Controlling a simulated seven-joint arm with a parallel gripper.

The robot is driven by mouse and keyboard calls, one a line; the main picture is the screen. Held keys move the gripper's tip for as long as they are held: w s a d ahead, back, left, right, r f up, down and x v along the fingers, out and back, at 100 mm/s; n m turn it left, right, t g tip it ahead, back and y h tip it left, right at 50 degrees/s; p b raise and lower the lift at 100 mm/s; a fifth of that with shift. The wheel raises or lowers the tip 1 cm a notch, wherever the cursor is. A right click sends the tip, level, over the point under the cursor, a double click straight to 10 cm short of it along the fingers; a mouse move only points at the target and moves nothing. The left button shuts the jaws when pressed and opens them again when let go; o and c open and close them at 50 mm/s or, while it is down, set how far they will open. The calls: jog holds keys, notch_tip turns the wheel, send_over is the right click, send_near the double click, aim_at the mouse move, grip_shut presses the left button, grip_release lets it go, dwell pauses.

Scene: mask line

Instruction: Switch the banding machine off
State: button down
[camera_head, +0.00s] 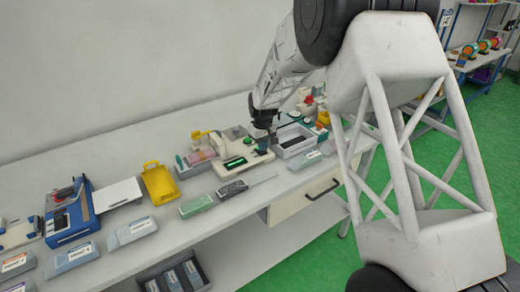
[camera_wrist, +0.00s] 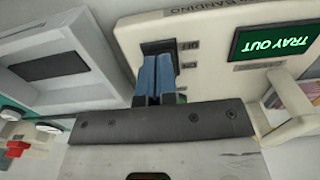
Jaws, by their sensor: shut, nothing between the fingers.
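The banding machine (camera_head: 234,171) is a pale unit on the bench, with a dark screen. A dark switch (camera_wrist: 158,46) sits beside small ON/OFF markings. My gripper (camera_wrist: 155,60) is shut and empty, its blue fingertips at the switch and covering part of it. I cannot tell whether they touch it or which way it is set. In the head view my gripper (camera_head: 268,142) is at the machine's right end.
A grey tray-like box (camera_head: 295,141) stands close on the right of the machine. A yellow tray (camera_head: 160,183), a blue machine (camera_head: 70,213) and several labelled bins stand to the left. A green item (camera_head: 196,206) and a dark item (camera_head: 231,189) lie in front.

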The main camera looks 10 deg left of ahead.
jog(key=shift+f, duration=0.25)
jog(key=shift+r, duration=0.1)
jog(key=shift+r, duration=3.45)
